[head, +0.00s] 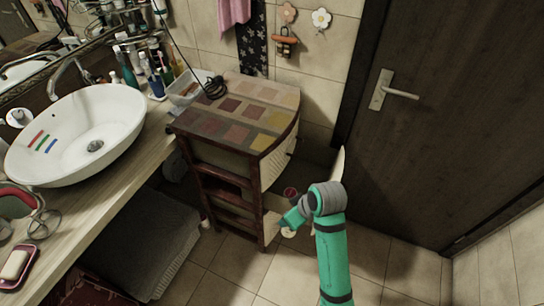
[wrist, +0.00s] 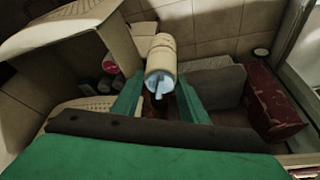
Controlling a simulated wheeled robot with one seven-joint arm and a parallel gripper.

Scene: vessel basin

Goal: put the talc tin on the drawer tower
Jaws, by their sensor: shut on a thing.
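The talc tin looks like a cream cylinder with a pale blue end (wrist: 161,52). In the wrist view it sits between the two green fingers of my gripper (wrist: 158,96), which is shut on it. In the head view my gripper (head: 284,222) is low, at the front right of the drawer tower, and the tin cannot be clearly made out there. The drawer tower (head: 243,106) has a dark wooden frame and a top patterned with brown, red and tan squares. Its top is well above my gripper.
A white basket (head: 188,90) with a dark cable stands by the tower top's back left edge. Most of the top is clear. A basin (head: 78,134) is on the left counter, a dark door (head: 455,110) at right. A cream panel (head: 338,165) stands out near my arm.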

